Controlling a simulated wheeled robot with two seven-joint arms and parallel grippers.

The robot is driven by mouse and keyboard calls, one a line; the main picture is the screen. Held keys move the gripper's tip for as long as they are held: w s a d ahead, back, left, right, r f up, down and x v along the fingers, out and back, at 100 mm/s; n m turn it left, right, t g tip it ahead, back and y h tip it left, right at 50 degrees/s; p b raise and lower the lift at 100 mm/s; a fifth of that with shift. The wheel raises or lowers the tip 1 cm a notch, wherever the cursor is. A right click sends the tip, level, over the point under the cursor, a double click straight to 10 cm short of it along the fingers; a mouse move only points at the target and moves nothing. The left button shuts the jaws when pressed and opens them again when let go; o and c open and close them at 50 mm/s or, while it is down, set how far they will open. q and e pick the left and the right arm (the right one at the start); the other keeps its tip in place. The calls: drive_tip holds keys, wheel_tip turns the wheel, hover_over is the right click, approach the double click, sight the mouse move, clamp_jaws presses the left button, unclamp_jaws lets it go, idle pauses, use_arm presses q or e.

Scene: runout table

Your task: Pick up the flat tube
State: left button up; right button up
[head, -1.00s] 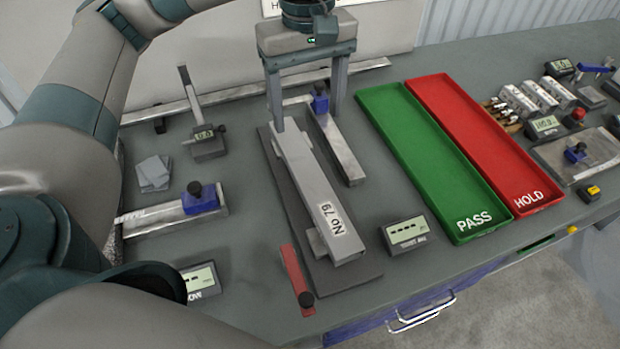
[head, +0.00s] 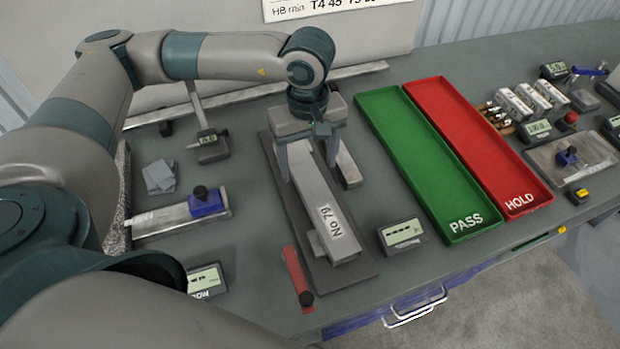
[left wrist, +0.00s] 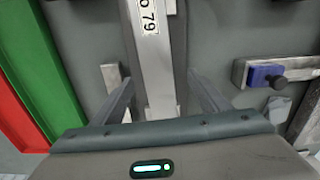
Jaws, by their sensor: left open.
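The flat tube (head: 319,198) is a long grey bar with a "No 79" label near its front end. It lies on a dark grey mat (head: 345,279), raised on a support at the front. My left gripper (head: 309,172) is open, with one finger on each side of the tube toward its far half. In the left wrist view the tube (left wrist: 157,65) runs between the two spread fingers of my left gripper (left wrist: 160,95). I cannot tell whether the fingers touch it. My right gripper is not in view.
A green PASS tray (head: 412,150) and a red HOLD tray (head: 474,140) lie to the right. A small display box (head: 401,235) stands right of the mat, and a red strip (head: 297,277) lies at its front left. A blue-clamped metal bar (head: 180,213) is on the left.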

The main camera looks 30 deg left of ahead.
sight(310, 179)
use_arm(q)
drive_tip(key=shift+f, duration=0.15)
drive_tip(key=shift+w+f+p, duration=0.1)
drive_tip(key=shift+f+p, duration=0.4)
drive_tip(key=shift+p, duration=0.2)
drive_tip(key=f+p, duration=0.1)
drive_tip(key=f, duration=0.2)
drive_tip(key=shift+w+p, duration=0.2)
drive_tip(key=shift+p, duration=0.2)
drive_tip(key=shift+f, duration=0.55)
drive_tip(key=c, duration=1.6)
drive_tip(key=shift+w+r, duration=0.1)
drive_tip(key=shift+r, duration=0.1)
